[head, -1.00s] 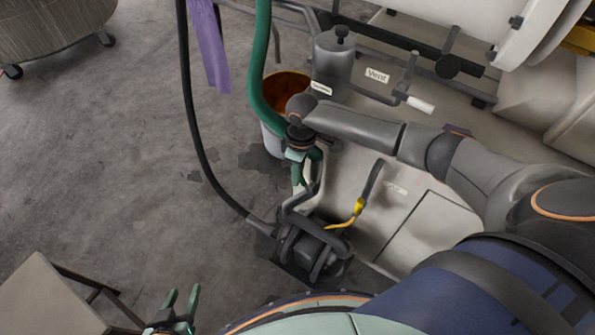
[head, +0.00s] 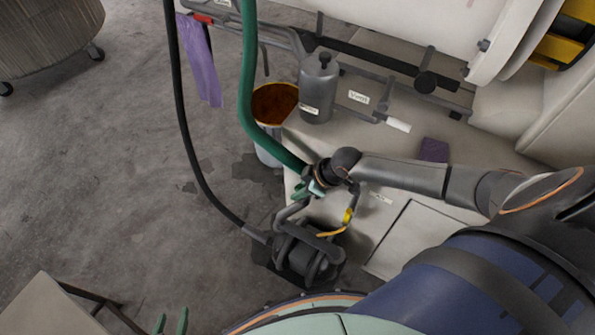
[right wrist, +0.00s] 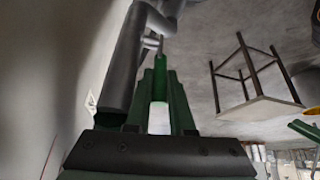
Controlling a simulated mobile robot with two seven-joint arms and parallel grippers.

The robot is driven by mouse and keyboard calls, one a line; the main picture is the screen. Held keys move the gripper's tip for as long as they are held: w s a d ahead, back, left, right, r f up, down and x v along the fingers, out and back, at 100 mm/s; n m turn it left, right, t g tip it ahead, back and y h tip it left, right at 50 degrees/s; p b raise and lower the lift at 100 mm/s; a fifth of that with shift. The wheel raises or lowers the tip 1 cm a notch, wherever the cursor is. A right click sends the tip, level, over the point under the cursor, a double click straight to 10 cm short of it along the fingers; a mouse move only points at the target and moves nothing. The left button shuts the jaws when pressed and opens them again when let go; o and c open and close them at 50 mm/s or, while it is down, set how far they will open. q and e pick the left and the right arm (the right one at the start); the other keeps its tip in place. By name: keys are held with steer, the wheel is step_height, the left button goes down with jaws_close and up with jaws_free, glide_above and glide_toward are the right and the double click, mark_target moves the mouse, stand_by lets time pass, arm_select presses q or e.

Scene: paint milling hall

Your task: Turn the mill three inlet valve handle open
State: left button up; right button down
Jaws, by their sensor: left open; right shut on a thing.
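My right gripper (head: 310,189) is beside the pipework above the dark pump (head: 303,256), close to the lower end of the green hose (head: 246,70). In the right wrist view its green fingers (right wrist: 160,88) are shut on a pale piece, which looks like the white grip of the valve handle (right wrist: 158,118). Most of that handle is hidden by the fingers, and the valve body is hidden behind the wrist in the head view. My left gripper (head: 171,324) is open and empty, its fingertips just showing at the bottom edge.
A bucket (head: 268,150) of rust-brown matter stands beside the pale plinth. A grey canister (head: 318,90), a white-gripped lever (head: 398,124) and a yellow lever (head: 347,217) are nearby. A black hose (head: 185,130) crosses open floor; a table (head: 40,308) stands lower left.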

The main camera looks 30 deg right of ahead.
stand_by(0.4)
steer(key=c, duration=0.8)
jaws_free()
steer(key=shift+r, duration=0.15)
steer(key=p+v, duration=0.2)
steer(key=v, duration=1)
steer(key=shift+s+d+r, duration=0.1)
steer(key=shift+s+d, duration=0.05)
